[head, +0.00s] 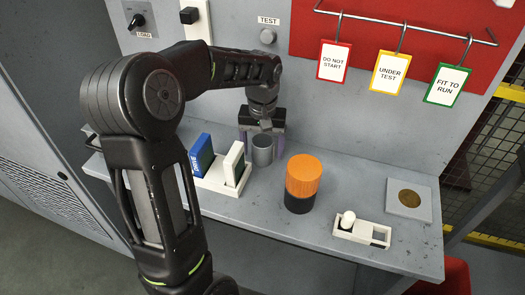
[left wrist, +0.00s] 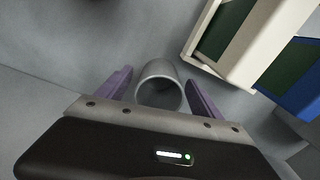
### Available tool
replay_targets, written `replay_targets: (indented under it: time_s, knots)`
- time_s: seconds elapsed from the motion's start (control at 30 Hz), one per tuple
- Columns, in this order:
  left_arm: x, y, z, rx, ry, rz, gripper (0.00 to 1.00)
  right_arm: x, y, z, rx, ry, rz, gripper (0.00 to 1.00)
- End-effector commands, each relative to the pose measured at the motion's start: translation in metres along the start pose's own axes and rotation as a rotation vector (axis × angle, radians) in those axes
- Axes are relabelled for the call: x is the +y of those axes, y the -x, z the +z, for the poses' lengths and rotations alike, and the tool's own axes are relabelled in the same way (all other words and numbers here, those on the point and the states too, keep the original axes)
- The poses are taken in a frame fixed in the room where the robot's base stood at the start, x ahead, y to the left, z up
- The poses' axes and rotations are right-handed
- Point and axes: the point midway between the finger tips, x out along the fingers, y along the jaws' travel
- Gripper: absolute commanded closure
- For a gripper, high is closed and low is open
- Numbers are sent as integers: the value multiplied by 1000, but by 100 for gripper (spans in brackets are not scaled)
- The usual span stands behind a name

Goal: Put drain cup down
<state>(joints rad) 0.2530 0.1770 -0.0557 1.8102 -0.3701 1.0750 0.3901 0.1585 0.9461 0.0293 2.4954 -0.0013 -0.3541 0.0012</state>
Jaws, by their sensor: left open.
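The drain cup (head: 262,150) is a small grey metal cylinder. It stands upright on the grey shelf, close to the back panel. My left gripper (head: 262,140) is over it, with its fingers around the cup. In the left wrist view the cup (left wrist: 160,88) sits between the two purple fingertips (left wrist: 160,92), with its open mouth showing. A gap shows on the cup's right side there; contact on the left side is hard to tell. The gripper is open. My right gripper is not in view.
A white holder (head: 222,182) with a blue and a white-and-green card case stands left of the cup. An orange-and-black cylinder (head: 302,183) stands to its right. Further right are a white tray (head: 362,230) and a square plate (head: 408,200). Tags (head: 388,73) hang above.

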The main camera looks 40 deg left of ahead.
Motion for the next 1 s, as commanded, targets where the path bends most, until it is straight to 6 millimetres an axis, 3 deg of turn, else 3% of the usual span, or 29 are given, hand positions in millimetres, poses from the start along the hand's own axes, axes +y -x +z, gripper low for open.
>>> replay_targets:
  time_s: [0.5,0.67,1.0]
  knots:
    - [1,96,-1,3,-2,1,24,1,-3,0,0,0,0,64]
    - [0,107,0,2,-2,1,24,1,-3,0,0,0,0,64]
    - [0,107,0,1,-1,1,24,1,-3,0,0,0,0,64]
